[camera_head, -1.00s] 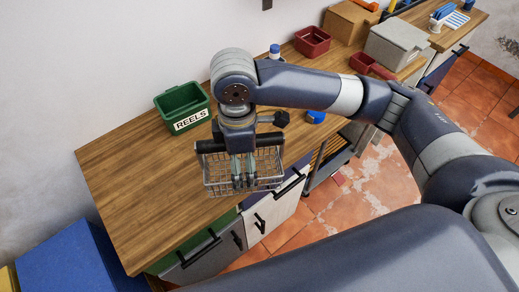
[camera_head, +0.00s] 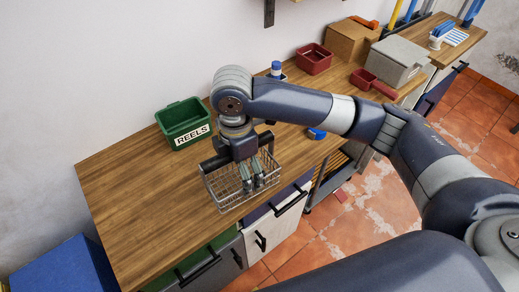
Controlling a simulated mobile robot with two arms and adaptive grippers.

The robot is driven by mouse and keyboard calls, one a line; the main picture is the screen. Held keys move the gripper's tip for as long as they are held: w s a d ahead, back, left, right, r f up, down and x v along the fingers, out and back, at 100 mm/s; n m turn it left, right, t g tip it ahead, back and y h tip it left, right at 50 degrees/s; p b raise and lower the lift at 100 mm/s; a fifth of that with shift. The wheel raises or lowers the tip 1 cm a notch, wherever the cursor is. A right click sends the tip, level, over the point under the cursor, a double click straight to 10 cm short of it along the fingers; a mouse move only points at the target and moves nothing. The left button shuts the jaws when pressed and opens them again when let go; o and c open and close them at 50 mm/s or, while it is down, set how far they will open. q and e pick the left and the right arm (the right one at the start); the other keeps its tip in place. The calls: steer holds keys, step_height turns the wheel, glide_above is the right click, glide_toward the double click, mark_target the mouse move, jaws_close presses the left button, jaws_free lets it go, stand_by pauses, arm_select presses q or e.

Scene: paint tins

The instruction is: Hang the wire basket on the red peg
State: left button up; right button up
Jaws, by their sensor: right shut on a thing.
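The wire basket (camera_head: 215,186) is a grey metal mesh box in the middle of the head view, over the front edge of the wooden worktop. My right gripper (camera_head: 252,184) points down into it and is shut on it; the fingers hide the exact place of the grip. I cannot tell whether the basket touches the worktop. My left gripper is not in view. No red peg shows in this view.
A green bin marked REELS (camera_head: 184,122) stands behind the basket on the worktop (camera_head: 125,190). Red bins (camera_head: 314,59), a cardboard box (camera_head: 352,40) and a grey box (camera_head: 398,60) stand farther right. The worktop's left part is clear. A dark bracket (camera_head: 269,12) is on the wall.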

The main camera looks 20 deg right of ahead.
steer(key=w+d, duration=0.3)
steer(key=w+d+p, duration=0.1)
steer(key=w+d, duration=0.1)
steer(key=shift+w+d+f, duration=0.15)
steer(key=shift+w+f, duration=0.1)
steer(key=shift+f, duration=0.05)
steer(key=w+d+f+p, duration=0.2)
steer(key=f, duration=0.1)
steer(key=shift+p, duration=0.3)
steer(key=shift+s+a+f, duration=0.1)
steer(key=shift+f, duration=0.1)
steer(key=shift+f, duration=0.15)
steer(key=o, duration=0.6)
steer(key=shift+o, duration=0.6)
steer(key=shift+f, duration=0.1)
